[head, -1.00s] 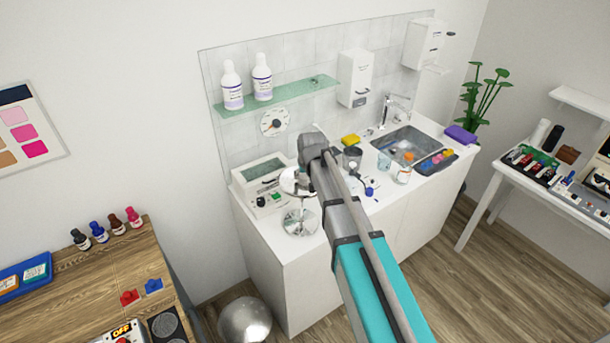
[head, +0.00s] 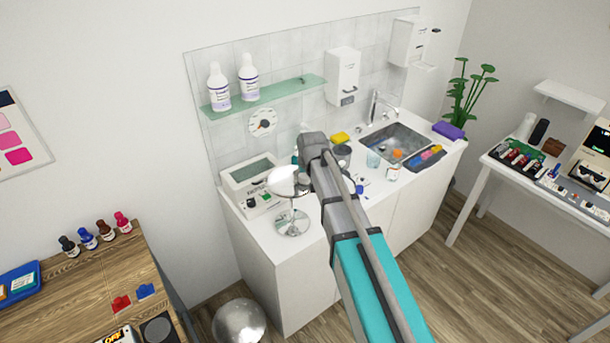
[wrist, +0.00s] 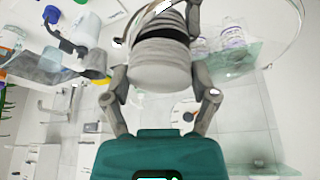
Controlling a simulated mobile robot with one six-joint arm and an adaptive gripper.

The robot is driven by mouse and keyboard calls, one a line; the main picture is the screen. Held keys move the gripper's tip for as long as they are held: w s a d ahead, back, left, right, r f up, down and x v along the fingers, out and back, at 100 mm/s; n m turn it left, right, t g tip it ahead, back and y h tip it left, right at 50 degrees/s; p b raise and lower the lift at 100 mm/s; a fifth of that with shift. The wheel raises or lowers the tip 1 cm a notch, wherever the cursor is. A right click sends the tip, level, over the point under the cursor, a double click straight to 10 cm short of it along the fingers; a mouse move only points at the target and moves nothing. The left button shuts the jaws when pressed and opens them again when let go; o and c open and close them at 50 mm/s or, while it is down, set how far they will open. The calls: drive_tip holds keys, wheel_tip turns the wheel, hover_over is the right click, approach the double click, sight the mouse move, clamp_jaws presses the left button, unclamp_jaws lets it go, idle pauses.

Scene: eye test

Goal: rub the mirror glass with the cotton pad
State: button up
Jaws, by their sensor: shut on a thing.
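The round mirror (head: 284,180) stands on its round foot (head: 292,223) at the left part of the white counter. In the wrist view, the mirror glass (wrist: 268,42) fills the upper right, with bottles showing in it. My gripper (wrist: 160,80) is shut on the cotton pad (wrist: 160,76), a thick, round, whitish piece. The pad is right at the glass, with a dark band between it and what looks like its reflection; I cannot tell whether they touch. In the head view, my arm hides the pad and most of the gripper, which is just right of the mirror.
A device with a greenish window (head: 252,170) stands left of the mirror. A dark cup (head: 343,152), a clear glass (head: 373,159) and a yellow sponge (head: 340,137) are to the right, before the sink (head: 397,141). A glass shelf (head: 290,88) with two bottles hangs above.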

drive_tip(key=shift+a+r+p, duration=0.1)
drive_tip(key=shift+r+p, duration=2.8)
drive_tip(key=shift+r, duration=0.15)
drive_tip(key=shift+r+p, duration=1.5)
drive_tip(key=a, duration=0.1)
drive_tip(key=a+f+b, duration=0.1)
drive_tip(key=a, duration=0.1)
drive_tip(key=shift+w+a+f, duration=0.15)
drive_tip(key=shift+w+a, duration=0.15)
drive_tip(key=shift+a, duration=0.1)
